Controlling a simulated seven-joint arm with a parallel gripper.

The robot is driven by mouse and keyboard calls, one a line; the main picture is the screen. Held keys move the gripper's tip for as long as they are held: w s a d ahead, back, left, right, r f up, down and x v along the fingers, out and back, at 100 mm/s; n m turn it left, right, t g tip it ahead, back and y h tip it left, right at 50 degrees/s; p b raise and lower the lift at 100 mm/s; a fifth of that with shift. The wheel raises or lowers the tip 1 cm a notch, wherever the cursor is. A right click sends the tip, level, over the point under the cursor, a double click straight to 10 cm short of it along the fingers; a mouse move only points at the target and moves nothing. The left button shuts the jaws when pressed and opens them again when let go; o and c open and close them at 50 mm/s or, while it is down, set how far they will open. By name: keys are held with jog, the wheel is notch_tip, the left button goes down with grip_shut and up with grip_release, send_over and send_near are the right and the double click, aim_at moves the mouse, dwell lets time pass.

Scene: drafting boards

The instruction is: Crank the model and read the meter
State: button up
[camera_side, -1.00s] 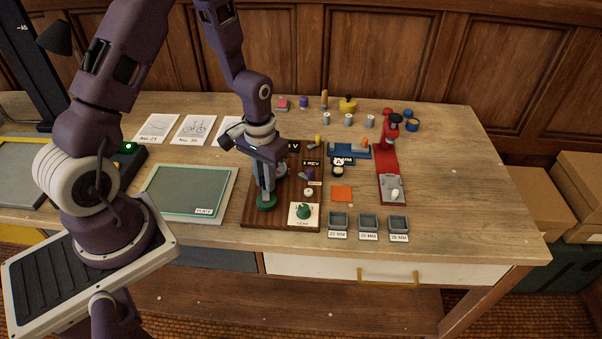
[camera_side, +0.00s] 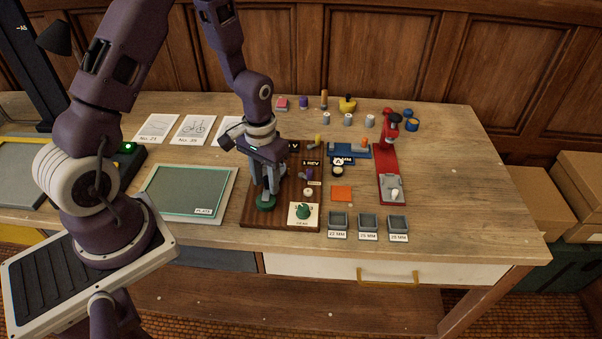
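The model appears to be the dark wooden board (camera_side: 252,217) in the middle of the bench, with small parts and a "1 REV" label on it. My gripper (camera_side: 268,193) points down over the board's left part. Its fingertips are just above or at a green round piece (camera_side: 266,205), perhaps part of the crank. I cannot tell whether they touch it or grip anything. A green knob (camera_side: 303,211) sits on a white card at the board's front right. A small round dial marked "A" (camera_side: 338,163), possibly the meter, stands right of the board.
A green-edged plate (camera_side: 188,190) lies to the left. A red stand (camera_side: 388,175), blue block (camera_side: 345,150), orange square (camera_side: 341,194) and grey trays (camera_side: 368,223) are to the right. Small parts stand along the back. The bench's right end is clear.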

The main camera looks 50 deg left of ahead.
jog(key=shift+w+r, duration=0.1)
jog(key=shift+r, duration=3.4)
jog(key=shift+r, duration=0.15)
jog(key=s+d+r+m+t, duration=0.1)
jog(key=s+d+r, duration=0.1)
jog(key=r, duration=0.4)
jog(key=s+d+r+t, duration=0.1)
jog(key=s+d+r, duration=0.1)
jog(key=r, duration=0.4)
jog(key=s+d+r+m+t, duration=0.2)
jog(key=s+d+r+t, duration=0.1)
jog(key=s+r, duration=0.6)
jog(key=s+d, duration=0.1)
jog(key=s, duration=0.3)
jog(key=shift+d+t, duration=0.3)
